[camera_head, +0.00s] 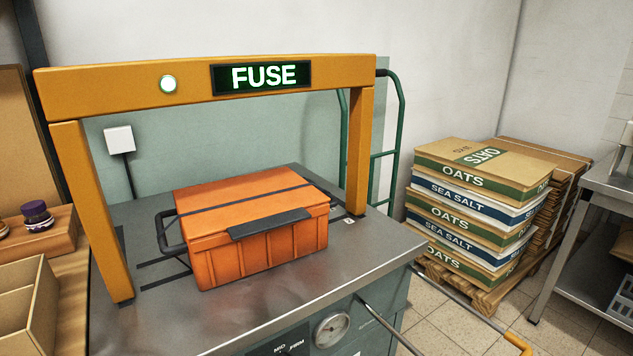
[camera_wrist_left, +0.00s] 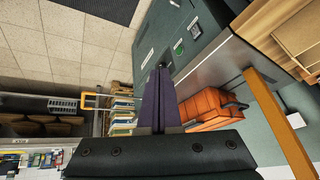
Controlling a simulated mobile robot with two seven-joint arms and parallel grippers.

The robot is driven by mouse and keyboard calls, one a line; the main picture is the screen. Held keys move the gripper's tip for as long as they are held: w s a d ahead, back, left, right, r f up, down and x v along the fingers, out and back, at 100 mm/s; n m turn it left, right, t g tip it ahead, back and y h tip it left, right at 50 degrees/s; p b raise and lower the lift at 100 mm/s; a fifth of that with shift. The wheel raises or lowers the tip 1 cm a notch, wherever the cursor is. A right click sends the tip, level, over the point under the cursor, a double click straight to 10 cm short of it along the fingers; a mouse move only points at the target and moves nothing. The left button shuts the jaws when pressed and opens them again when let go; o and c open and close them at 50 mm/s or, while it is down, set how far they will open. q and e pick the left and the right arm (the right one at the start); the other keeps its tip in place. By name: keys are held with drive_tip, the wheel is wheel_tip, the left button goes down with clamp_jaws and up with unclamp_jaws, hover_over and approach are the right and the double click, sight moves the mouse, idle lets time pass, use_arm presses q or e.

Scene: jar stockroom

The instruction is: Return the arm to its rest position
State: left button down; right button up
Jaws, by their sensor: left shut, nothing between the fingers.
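My left gripper (camera_wrist_left: 160,74) shows only in the left wrist view. Its two dark purple fingers are together with nothing between them. The fingers point toward the grey-green machine cabinet (camera_wrist_left: 197,42), and I cannot tell how far off it is. Neither gripper shows in the head view. An orange case (camera_head: 253,252) with dark handles sits closed on the metal machine top (camera_head: 365,262), under a yellow-orange gate (camera_head: 140,88). The case also shows in the left wrist view (camera_wrist_left: 208,108), to the right of the fingers and apart from them.
The gate carries a lit FUSE sign (camera_head: 262,77) and a lit lamp (camera_head: 168,84). A lever with an orange grip (camera_head: 517,343) sticks out in front. Stacked oats and salt sacks (camera_head: 470,225) stand at right, beside a metal table (camera_head: 610,185). An open carton (camera_head: 28,300) is at left.

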use_arm(q)
drive_tip(key=s+a+r+n+g+p, duration=0.1)
drive_tip(key=s+r+p, duration=0.2)
drive_tip(key=r, duration=0.3)
drive_tip(key=s+a+r+n+g+p, duration=0.1)
drive_tip(key=s+r+n+p, duration=0.1)
drive_tip(key=s+r+p, duration=0.3)
wheel_tip(320, 180, up, 36)
drive_tip(key=w+p, duration=0.2)
drive_tip(key=p, duration=3.2)
drive_tip(key=shift+d+f+y, duration=0.15)
drive_tip(key=shift+y, duration=0.25)
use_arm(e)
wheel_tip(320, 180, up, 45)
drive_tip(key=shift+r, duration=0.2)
use_arm(q)
drive_tip(key=shift+w, duration=0.1)
